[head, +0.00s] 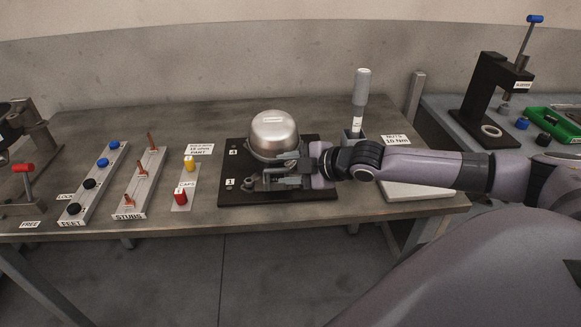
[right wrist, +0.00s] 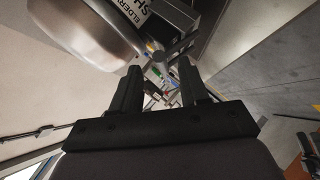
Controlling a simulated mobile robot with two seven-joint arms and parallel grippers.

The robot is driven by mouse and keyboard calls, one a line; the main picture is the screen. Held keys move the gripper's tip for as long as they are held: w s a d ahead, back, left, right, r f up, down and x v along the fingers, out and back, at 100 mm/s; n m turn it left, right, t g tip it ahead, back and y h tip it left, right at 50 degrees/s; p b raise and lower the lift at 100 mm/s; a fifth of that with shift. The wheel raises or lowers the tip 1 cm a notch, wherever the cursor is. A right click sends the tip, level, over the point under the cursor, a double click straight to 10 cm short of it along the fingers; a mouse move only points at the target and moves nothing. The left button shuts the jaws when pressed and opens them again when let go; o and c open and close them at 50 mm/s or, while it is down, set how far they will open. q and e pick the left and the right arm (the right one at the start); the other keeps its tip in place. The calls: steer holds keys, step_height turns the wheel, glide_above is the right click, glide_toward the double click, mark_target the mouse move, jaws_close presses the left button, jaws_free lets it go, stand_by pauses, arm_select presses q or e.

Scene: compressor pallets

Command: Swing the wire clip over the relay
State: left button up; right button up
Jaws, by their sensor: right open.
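The silver domed compressor (head: 274,133) stands on a dark base plate (head: 235,190) on the workbench. My right gripper (head: 286,172) reaches in from the right, its fingers close to the front right side of the compressor. In the right wrist view the gripper (right wrist: 160,74) is open, with a gap between its two dark fingers. The compressor's shell (right wrist: 75,30) fills the upper left there, with a white lettered label. A small grey part lies just beyond the fingertips. I cannot make out the relay or the wire clip for certain. My left gripper is not in view.
Left of the plate are caps (head: 180,196), a stubs rack (head: 130,205) and a feet rack (head: 75,208). A grey-handled tool (head: 361,88) stands upright behind my right arm. A dark press (head: 485,95) is on the right bench.

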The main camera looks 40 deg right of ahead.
steer(key=shift+a, duration=0.1)
steer(key=shift+s, duration=0.2)
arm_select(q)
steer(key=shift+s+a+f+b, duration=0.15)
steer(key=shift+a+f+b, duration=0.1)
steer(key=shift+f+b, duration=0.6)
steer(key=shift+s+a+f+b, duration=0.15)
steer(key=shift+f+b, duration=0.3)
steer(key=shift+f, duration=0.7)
arm_select(e)
steer(key=v, duration=0.7)
steer(key=shift+w, duration=0.1)
